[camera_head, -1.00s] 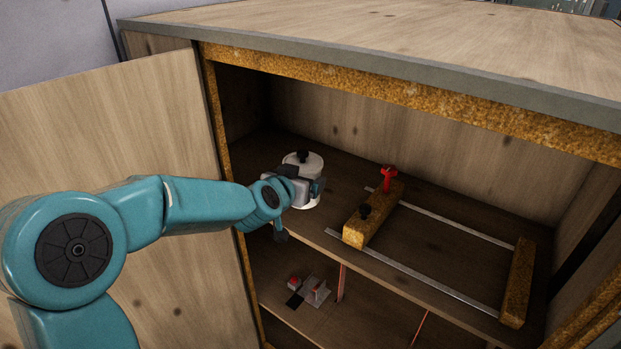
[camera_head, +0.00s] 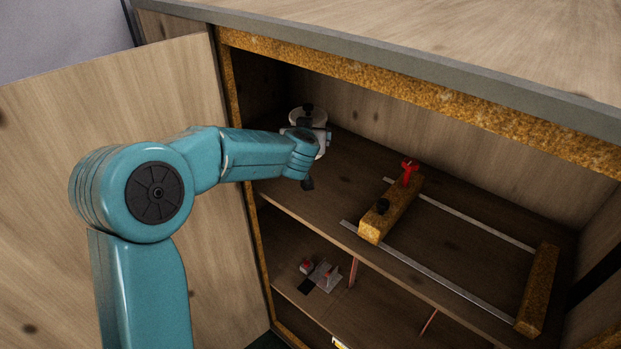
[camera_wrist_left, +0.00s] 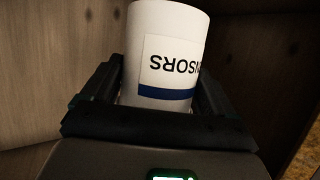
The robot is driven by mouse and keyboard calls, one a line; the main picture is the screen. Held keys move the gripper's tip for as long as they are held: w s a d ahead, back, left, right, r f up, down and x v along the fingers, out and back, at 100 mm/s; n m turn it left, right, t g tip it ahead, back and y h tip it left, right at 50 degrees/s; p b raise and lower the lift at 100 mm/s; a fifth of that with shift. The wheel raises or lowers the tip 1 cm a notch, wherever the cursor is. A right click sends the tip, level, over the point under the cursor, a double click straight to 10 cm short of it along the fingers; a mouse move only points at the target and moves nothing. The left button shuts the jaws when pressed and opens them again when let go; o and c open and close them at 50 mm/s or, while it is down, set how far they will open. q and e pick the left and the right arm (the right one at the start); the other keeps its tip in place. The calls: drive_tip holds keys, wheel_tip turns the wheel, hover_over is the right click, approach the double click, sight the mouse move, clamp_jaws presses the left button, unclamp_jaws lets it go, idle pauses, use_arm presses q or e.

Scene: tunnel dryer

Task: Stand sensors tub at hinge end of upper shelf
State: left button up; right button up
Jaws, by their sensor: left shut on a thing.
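In the left wrist view the tub (camera_wrist_left: 165,45) shows a label reading SENSORS, upside down, with a blue band. My left gripper (camera_head: 307,135) is shut on the tub, one finger on each side of it. It holds the tub at the left, hinge end of the upper shelf (camera_head: 340,170), toward the back. I cannot tell whether the tub's base touches the shelf, because my gripper hides it. The open door (camera_head: 215,240) hangs at the left. My right gripper is not in view.
On the upper shelf, a wooden bar (camera_head: 388,210) with a red clamp knob (camera_head: 409,172) sits on two metal rails (camera_head: 430,272), right of the tub. A second wooden block (camera_head: 538,290) is at the right. Small red and grey items (camera_head: 323,276) lie on the lower shelf.

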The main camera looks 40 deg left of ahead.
use_arm(q)
wheel_tip(320, 180, down, 6)
drive_tip(key=shift+s+f+b, duration=0.1)
drive_tip(key=shift+f+b, duration=0.1)
drive_tip(key=shift+b, duration=0.85)
drive_tip(key=shift+f, duration=0.6)
wheel_tip(320, 180, down, 4)
drive_tip(key=shift+r+b, duration=0.25)
drive_tip(key=shift+b, duration=0.5)
drive_tip(key=shift+f, duration=0.25)
drive_tip(key=shift+r, duration=0.1)
